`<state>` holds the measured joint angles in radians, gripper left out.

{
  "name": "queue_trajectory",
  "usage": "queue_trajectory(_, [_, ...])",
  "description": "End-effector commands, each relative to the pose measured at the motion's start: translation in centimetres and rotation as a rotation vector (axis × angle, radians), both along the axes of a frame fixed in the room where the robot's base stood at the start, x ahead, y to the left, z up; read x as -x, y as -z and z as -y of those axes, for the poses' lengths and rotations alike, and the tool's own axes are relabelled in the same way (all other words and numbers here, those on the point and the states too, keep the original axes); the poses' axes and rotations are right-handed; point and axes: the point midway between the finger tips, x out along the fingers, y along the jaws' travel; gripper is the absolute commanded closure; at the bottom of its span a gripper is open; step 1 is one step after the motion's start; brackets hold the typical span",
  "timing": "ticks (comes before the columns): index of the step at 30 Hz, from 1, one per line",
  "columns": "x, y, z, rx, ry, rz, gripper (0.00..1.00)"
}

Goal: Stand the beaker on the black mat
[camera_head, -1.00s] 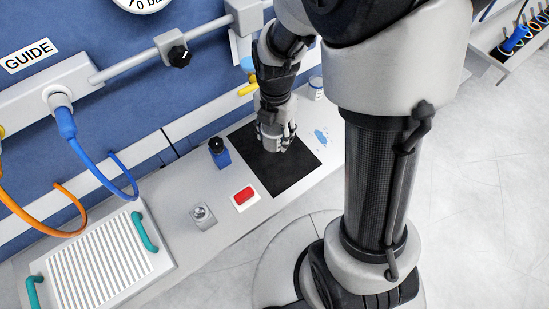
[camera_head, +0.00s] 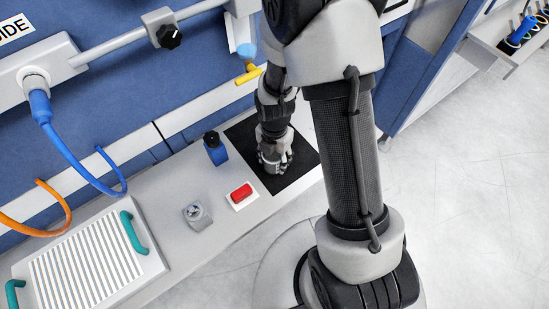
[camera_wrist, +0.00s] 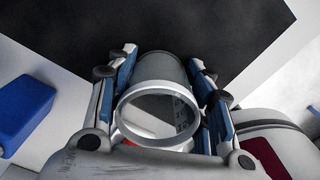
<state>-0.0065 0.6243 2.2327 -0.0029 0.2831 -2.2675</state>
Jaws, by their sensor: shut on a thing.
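The beaker is a clear, greyish open cylinder; its round rim and wall (camera_wrist: 160,72) show between my fingers in the wrist view. My gripper (camera_head: 273,162) is shut on it, with a blue-padded finger on each side (camera_wrist: 162,85). In the head view the beaker (camera_head: 268,166) shows only in part below my fingers. The black mat (camera_head: 296,180) lies flat on the grey bench under my gripper, and its dark surface (camera_wrist: 215,25) fills the top of the wrist view. I cannot tell whether the beaker's base touches the mat.
A blue block with a black knob (camera_head: 216,148) stands just left of the mat. A red button on a white plate (camera_head: 240,194) and a small metal fitting (camera_head: 196,215) are nearer the front. A ribbed tray with teal handles (camera_head: 85,265) stands at left. A yellow handle (camera_head: 249,75) juts out behind.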

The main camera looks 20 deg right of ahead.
Motion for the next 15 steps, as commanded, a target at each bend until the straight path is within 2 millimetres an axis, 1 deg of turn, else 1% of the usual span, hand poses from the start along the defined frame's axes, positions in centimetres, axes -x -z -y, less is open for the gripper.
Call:
queue_trajectory(5, [-0.06, -0.17, 0.0, 0.0, 0.0, 0.001, 0.75])
queue_trajectory(9, [-0.04, 0.29, 0.0, 0.0, 0.0, 0.001, 0.75])
queue_trajectory(10, [-0.04, 0.18, 0.0, 0.0, 0.0, 0.001, 0.51])
queue_trajectory(15, [-0.04, 0.12, 0.0, 0.0, 0.0, 0.001, 0.4])
